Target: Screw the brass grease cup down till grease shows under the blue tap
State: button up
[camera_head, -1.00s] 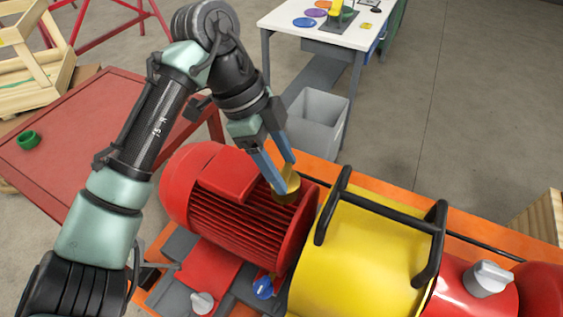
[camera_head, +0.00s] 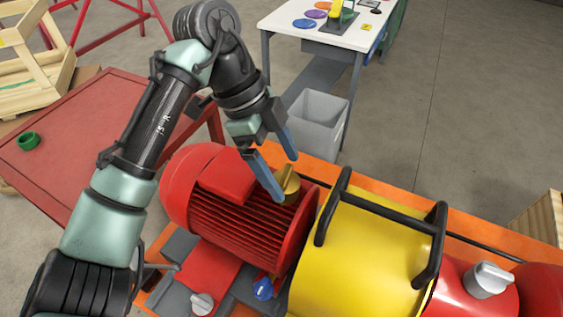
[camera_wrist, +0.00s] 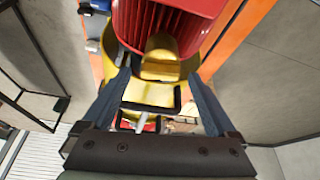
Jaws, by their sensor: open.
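The brass grease cup (camera_head: 288,187) stands on top of the red motor (camera_head: 240,205), near its right end, with its flat wing upright. It also shows in the wrist view (camera_wrist: 162,60), between and beyond my fingers. My gripper (camera_head: 285,178) is open, with one blue finger on each side of the cup's wing; I cannot tell whether either finger touches it. The blue tap (camera_head: 263,288) is low on the front side of the motor. I cannot make out any grease under it.
A yellow housing (camera_head: 365,245) with a black handle frame (camera_head: 380,205) stands right of the motor. A grey tap (camera_head: 202,303) is at the lower left. A grey bin (camera_head: 318,120) and white table (camera_head: 335,35) are behind. A red table (camera_head: 80,150) is at left.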

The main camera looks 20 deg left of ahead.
jog(key=v, duration=1.3)
jog(key=shift+b, duration=0.3)
dwell(0.4)
